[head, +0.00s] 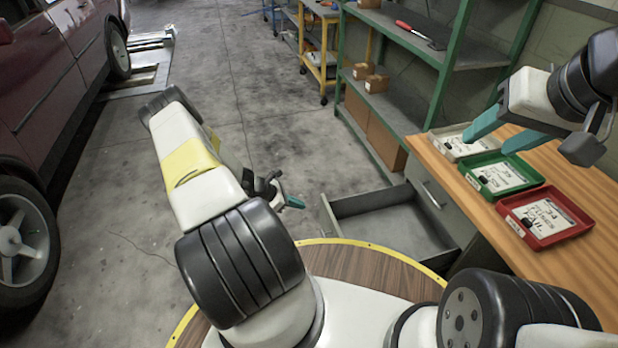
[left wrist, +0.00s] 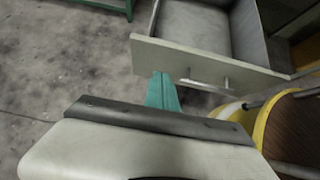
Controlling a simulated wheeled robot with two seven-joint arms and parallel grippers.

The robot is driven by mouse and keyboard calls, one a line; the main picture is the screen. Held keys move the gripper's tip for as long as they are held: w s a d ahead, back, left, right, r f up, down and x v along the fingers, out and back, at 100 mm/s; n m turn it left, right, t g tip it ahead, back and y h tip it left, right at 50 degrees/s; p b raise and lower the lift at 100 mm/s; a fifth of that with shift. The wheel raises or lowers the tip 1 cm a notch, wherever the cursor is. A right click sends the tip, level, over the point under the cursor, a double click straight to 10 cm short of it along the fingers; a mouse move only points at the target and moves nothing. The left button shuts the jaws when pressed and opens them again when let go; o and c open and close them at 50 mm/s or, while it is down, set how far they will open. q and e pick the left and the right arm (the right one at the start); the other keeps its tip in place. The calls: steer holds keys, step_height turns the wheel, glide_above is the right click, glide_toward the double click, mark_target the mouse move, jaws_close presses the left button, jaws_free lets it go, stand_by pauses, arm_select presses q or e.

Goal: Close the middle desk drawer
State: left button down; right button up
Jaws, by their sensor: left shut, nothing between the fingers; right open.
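A grey desk drawer (head: 385,222) is pulled out from the desk, below a closed drawer front with a handle (head: 432,195). The open drawer looks empty. In the left wrist view its pale front panel (left wrist: 200,60) carries a bar handle (left wrist: 205,84). My left gripper (head: 293,202) is shut and empty, just outside the drawer front. In the left wrist view its teal fingertips (left wrist: 161,78) appear close to the front panel, left of the handle; I cannot tell whether they touch. My right gripper (head: 488,143) is open and empty above the desk top.
The wooden desk top (head: 570,180) holds white (head: 462,143), green (head: 500,176) and red (head: 545,217) trays. A green-framed shelf (head: 440,80) stands behind the desk. A dark red car (head: 60,80) is at the left. The floor between is clear.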

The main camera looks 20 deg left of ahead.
mark_target(326, 208)
arm_select(q)
steer(key=w+d+f, duration=0.2)
steer(key=d, duration=0.1)
steer(key=w+d+f, duration=0.1)
steer(key=d, duration=0.1)
steer(key=shift+w+d+f, duration=0.25)
steer(key=shift+w+f, duration=0.05)
steer(key=shift+w, duration=0.05)
steer(key=shift+w+d, duration=0.4)
steer(key=shift+d, duration=0.1)
